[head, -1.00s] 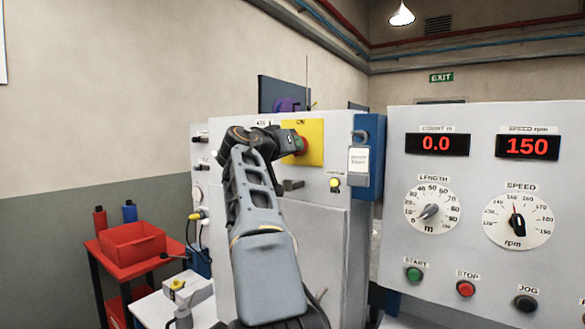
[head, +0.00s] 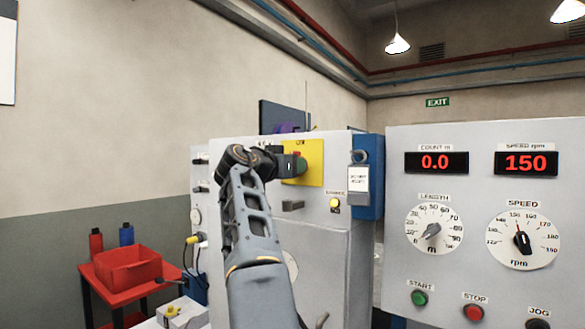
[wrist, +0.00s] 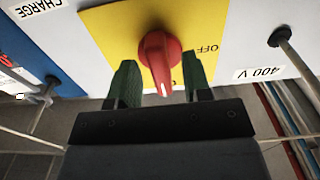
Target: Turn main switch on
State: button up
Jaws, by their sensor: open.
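The main switch is a red rotary handle (wrist: 158,60) on a yellow plate (wrist: 100,22). In the wrist view the handle points to the bottom of the picture, and the word OFF is on the plate to its right. A mark near the handle's tip is mostly hidden. My gripper (wrist: 161,85) is open, with one green finger on each side of the handle and a visible gap to each. In the head view the yellow plate (head: 316,165) carries an ON label at its top. My gripper (head: 298,165) is in front of it, hiding most of the red handle.
In the wrist view a toggle lever (wrist: 280,37) marked 400 V is right of the plate. A blue box (head: 369,175) stands right of the cabinet (head: 330,260). A control panel (head: 477,240) with dials and buttons is further right. A red tray (head: 128,268) is at left.

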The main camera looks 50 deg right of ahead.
jog(key=a+b, duration=0.2)
jog(key=a, duration=0.4)
jog(key=shift+s+a, duration=0.25)
jog(key=shift+s, duration=0.05)
